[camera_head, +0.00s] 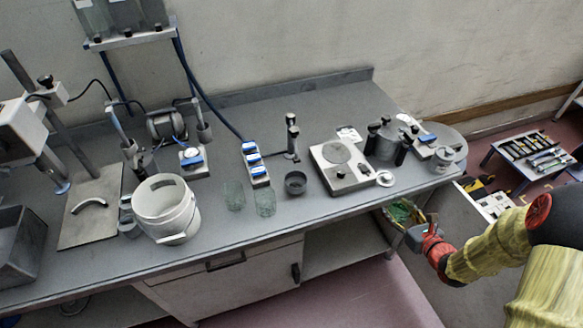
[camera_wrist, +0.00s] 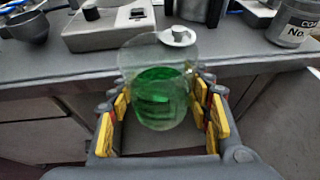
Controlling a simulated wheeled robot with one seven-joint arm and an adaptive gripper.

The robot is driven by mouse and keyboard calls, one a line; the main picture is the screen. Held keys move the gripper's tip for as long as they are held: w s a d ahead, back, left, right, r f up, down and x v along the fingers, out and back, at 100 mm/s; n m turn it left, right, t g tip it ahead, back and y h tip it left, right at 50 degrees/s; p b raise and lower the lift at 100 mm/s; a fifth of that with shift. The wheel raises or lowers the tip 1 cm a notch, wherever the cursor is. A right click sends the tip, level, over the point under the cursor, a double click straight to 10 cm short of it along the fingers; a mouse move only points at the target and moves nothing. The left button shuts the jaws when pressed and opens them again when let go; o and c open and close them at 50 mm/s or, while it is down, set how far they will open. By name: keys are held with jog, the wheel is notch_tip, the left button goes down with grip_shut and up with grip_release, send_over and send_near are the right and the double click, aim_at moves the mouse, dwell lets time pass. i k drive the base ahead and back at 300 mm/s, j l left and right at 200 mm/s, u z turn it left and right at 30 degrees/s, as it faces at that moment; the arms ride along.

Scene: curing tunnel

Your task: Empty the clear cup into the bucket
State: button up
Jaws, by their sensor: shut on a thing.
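The clear cup (camera_wrist: 158,62) holds something green, and it sits between the yellow finger pads of my gripper (camera_wrist: 162,125) in the wrist view. My gripper is shut on it. In the head view my gripper (camera_head: 408,218) is at the bench's front right edge, with the green contents showing small beside it. I cannot tell the cup's exact tilt. The white bucket (camera_head: 167,216) stands on the bench at the left, far from my gripper. Its mouth faces up and its inside is partly visible.
Two clear glasses (camera_head: 265,203), a dark bowl (camera_head: 295,183), a hotplate-like device (camera_head: 342,167) and a small white dish (camera_head: 385,179) stand on the bench (camera_head: 225,232) between the bucket and my gripper. A labelled pot (camera_wrist: 289,29) stands at the right. The bench's front strip is mostly clear.

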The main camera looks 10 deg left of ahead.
aim_at(164, 202)
jog(key=k+j+u, duration=0.1)
jog(key=k+u, duration=0.45)
jog(key=u, duration=1.1)
jog(key=l+u, duration=0.7)
jog(key=l, duration=0.15)
